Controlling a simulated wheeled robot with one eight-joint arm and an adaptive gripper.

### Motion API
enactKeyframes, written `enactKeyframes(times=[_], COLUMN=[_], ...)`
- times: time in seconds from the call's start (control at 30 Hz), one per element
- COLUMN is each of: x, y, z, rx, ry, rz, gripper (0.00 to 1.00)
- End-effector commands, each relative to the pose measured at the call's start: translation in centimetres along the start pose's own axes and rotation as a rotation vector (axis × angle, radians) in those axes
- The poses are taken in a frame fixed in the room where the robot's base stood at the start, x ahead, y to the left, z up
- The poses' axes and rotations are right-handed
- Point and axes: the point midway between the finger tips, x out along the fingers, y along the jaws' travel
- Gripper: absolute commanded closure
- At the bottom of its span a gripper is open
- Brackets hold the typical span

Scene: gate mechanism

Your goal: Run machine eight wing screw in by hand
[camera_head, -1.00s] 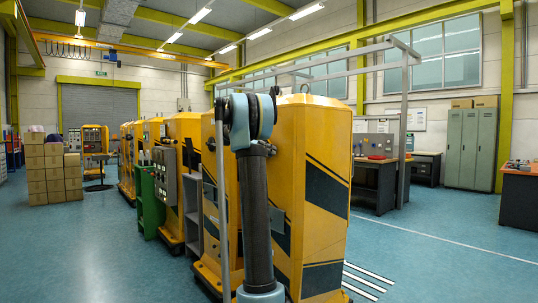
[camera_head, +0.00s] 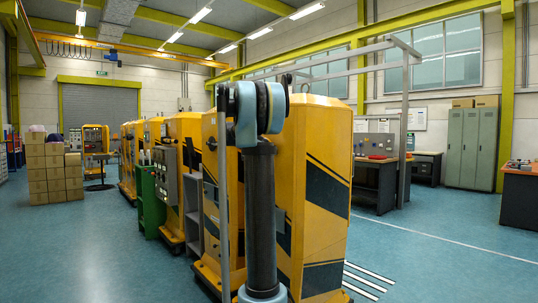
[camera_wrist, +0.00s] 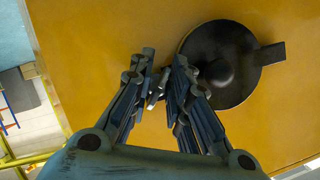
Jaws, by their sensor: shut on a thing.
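The nearest yellow machine (camera_head: 325,160) stands just beyond my arm in the head view. Its yellow panel (camera_wrist: 110,25) fills most of the wrist view. My gripper (camera_wrist: 160,72) is over this panel, shut on a small grey metal piece (camera_wrist: 156,89) that appears to be the wing screw. The fingers hide much of it, and I cannot tell how deep it sits. A black round disc (camera_wrist: 230,90) with a raised hub and a side tab is on the panel, right of the fingers and partly behind the right one. My gripper is hidden in the head view.
More yellow machines (camera_head: 183,130) stand in a row behind. A green cabinet (camera_head: 151,205) and a grey stand (camera_head: 211,225) are left of the near machine. Stacked cartons (camera_head: 48,170) stand far left. Blue floor is open at left and right.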

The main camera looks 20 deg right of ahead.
Motion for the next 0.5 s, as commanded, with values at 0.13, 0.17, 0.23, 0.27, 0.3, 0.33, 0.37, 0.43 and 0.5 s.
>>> enactKeyframes(times=[0.13, 0.17, 0.23, 0.27, 0.3, 0.33, 0.37, 0.43, 0.5], x=[-0.12, -0.12, -0.14, -0.14, -0.15, -0.14, -0.13, -0.13, -0.13], y=[-0.31, -0.3, -0.32, -0.32, -0.37, -0.37, -0.37, -0.39, -0.43], z=[0.2, 0.19, 0.19, 0.16, 0.15, 0.16, 0.17, 0.15, 0.11], rx=[0.125, 0.151, 0.213, 0.239, 0.274, 0.3, 0.327, 0.387, 0.447], ry=[-0.003, -0.003, -0.004, -0.004, -0.004, -0.004, -0.004, -0.004, -0.004], rz=[-0.061, -0.071, -0.096, -0.107, -0.122, -0.132, -0.143, -0.169, -0.194], gripper=[1.0, 1.0, 1.0, 1.0, 1.0, 1.0, 1.0, 1.0, 1.0])
